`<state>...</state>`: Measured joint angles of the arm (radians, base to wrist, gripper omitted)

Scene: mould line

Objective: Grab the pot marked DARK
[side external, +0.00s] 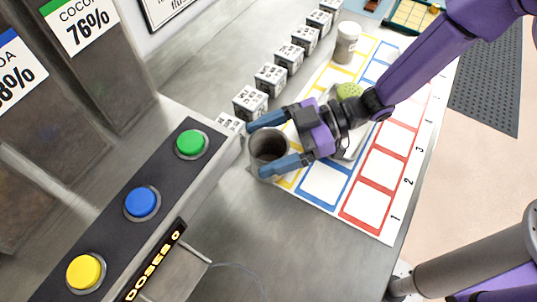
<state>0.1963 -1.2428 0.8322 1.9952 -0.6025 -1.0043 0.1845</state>
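A dark grey pot (268,148) stands upright at the near left end of the gridded mat, beside the button panel. No DARK marking on it can be read in this view. My gripper (268,143) is open, with one blue finger on the far side of this pot and the other on the near side. I cannot tell whether the fingers touch it. A second, pale pot (346,42) stands at the far end of the mat; its label is too small to read.
The mat (388,236) has yellow, blue and red numbered squares. A row of white printed cubes (270,79) runs along its left. A panel (165,172) has green, blue and yellow buttons. A green item (348,91) lies partly behind my wrist. A gold-green tray (412,15) is at the back.

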